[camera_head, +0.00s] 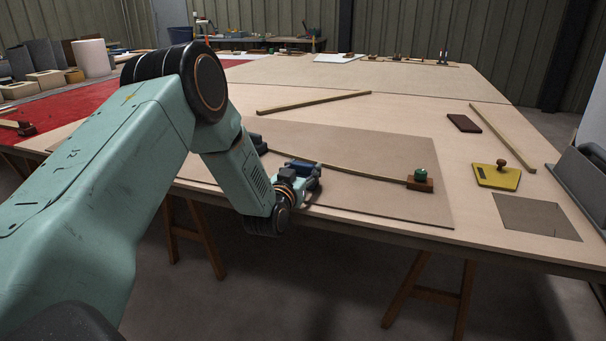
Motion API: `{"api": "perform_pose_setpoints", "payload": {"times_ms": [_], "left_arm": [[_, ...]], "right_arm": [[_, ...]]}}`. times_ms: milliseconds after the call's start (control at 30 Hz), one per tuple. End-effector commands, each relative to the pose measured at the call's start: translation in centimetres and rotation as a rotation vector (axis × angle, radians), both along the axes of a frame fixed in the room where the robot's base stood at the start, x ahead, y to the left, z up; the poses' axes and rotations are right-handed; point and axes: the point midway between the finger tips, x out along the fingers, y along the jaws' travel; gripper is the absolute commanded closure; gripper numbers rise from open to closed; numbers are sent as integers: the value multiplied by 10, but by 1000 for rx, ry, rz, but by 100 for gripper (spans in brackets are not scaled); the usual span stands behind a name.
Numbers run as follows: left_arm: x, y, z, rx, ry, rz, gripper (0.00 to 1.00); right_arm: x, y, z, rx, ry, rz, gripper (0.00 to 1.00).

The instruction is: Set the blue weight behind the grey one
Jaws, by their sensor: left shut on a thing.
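My left gripper (311,178) is low over the near part of the table, shut on a small dark-blue block, which looks like the blue weight (303,164). The fingers hide part of it, and I cannot tell if it touches the table. A dark grey weight (254,138) on a brown base sits to the left and farther back, partly hidden by my left forearm. A thin wooden batten (350,172) runs from near it towards a green weight (421,175) on a brown block at the right. My right gripper is not in view.
A brown board (400,155) lies on the large table. Another batten (314,102), a dark brown block (464,123) and a yellow plate with a knob (497,176) lie around it. A grey sheet (535,217) and grey bin (585,175) are at the right.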

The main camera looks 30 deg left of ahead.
Motion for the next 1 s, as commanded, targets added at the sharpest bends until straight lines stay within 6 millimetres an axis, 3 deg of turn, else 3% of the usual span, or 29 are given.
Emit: {"api": "perform_pose_setpoints", "payload": {"times_ms": [533,700,1000], "left_arm": [[1,0,86,1,-9,0,100],[1,1,100,2,-8,1,100],[2,-8,105,3,-7,-36,100]], "right_arm": [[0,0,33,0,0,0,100],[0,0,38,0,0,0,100],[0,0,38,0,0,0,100]]}}
